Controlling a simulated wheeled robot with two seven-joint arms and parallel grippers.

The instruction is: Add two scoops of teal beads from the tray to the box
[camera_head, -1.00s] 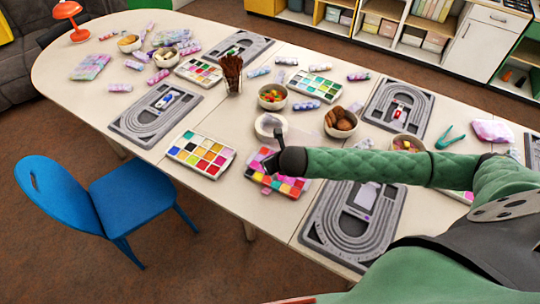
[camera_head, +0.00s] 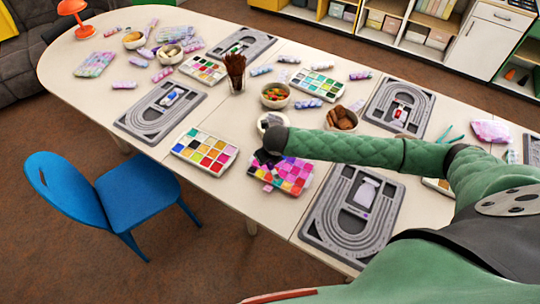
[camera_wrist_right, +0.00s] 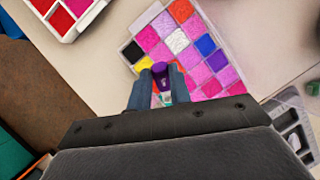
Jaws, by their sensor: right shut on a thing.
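My right gripper (camera_wrist_right: 158,92) is shut on a small purple thing (camera_wrist_right: 160,76), perhaps a scoop handle; a small teal and white patch shows below it between the fingers. It is over the edge of a bead tray (camera_wrist_right: 137,50) with pink, purple, white, blue, black and yellow compartments. My left gripper is out of view.
The grey bead board (camera_head: 322,222) is right of the tray. A multicoloured tray (camera_head: 205,150) lies to the left, and a tray with green and teal compartments (camera_head: 316,83) farther back. A pale bowl (camera_head: 266,120) and a bowl of brown pieces (camera_head: 341,117) stand close behind my right arm.

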